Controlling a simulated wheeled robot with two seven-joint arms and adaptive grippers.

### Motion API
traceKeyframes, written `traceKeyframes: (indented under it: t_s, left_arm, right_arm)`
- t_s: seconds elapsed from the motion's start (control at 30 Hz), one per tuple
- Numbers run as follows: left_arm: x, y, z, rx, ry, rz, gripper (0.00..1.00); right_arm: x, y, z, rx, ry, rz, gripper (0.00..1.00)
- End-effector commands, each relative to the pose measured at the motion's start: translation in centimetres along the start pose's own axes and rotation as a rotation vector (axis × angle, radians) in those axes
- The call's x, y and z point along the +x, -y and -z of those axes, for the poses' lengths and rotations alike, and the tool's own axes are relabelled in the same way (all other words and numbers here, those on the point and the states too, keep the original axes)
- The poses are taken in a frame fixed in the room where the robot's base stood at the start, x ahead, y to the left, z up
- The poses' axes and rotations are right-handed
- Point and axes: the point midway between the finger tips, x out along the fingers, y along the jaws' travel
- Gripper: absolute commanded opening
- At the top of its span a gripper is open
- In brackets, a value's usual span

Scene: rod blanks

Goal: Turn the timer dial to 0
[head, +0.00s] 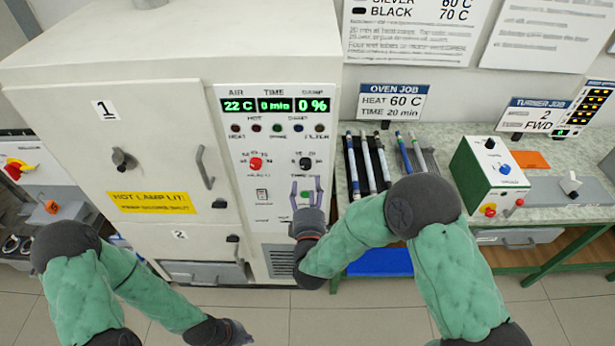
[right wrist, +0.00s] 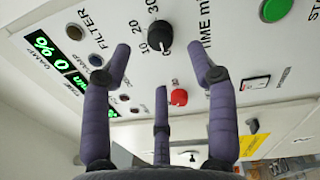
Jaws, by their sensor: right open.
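The black timer dial (head: 305,163) sits on the white oven panel, below the row of lamps. In the right wrist view the dial (right wrist: 160,37) has 10, 20 and 30 printed around it, with "TIME min" beside it. I cannot tell where its pointer stands. The time display (head: 274,104) reads 0 min. My right gripper (head: 307,188) is just below the dial in the head view. In the right wrist view its purple fingers (right wrist: 158,62) are spread and empty, apart from the dial. My left gripper (head: 228,334) is low in front of the oven, its fingers unclear.
A red knob (head: 256,163) is left of the dial, and a green start button (right wrist: 277,9) is near my right fingers. A rack of rods (head: 366,165) and a green-sided control box (head: 489,175) stand on the bench to the right.

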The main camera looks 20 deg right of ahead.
Motion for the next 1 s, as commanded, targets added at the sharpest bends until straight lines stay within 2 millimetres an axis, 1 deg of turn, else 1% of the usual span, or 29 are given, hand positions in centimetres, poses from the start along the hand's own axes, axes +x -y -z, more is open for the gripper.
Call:
traceKeyframes:
  t_s: [0.03,0.1,0.2,0.33,0.5,0.93,1.0]
  left_arm:
    - [0.0,0.0,0.0,0.0,0.0,0.0,0.0]
    - [0.0,0.0,0.0,0.0,0.0,0.0,0.0]
    - [0.0,0.0,0.0,0.0,0.0,0.0,0.0]
    - [0.0,0.0,0.0,0.0,0.0,0.0,0.0]
    - [0.0,0.0,0.0,0.0,0.0,0.0,0.0]
    - [0.0,0.0,0.0,0.0,0.0,0.0,0.0]
    - [0.1,0.0,0.0,0.0,0.0,0.0,0.0]
  right_arm:
    - [-1.0,0.0,0.1,-0.001,-0.003,0.0,0.59]
    - [-2.1,0.0,0.0,-0.001,-0.002,0.0,0.59]
    - [-3.4,0.1,0.1,0.0,-0.003,0.002,0.59]
    - [-4.4,0.1,0.0,0.0,0.0,0.002,0.59]
    - [-4.8,0.1,-0.1,-0.001,0.001,0.002,0.59]
    - [-4.7,0.1,-0.1,0.0,0.0,0.003,0.59]
    - [-4.7,0.5,0.1,0.013,-0.006,0.012,0.59]
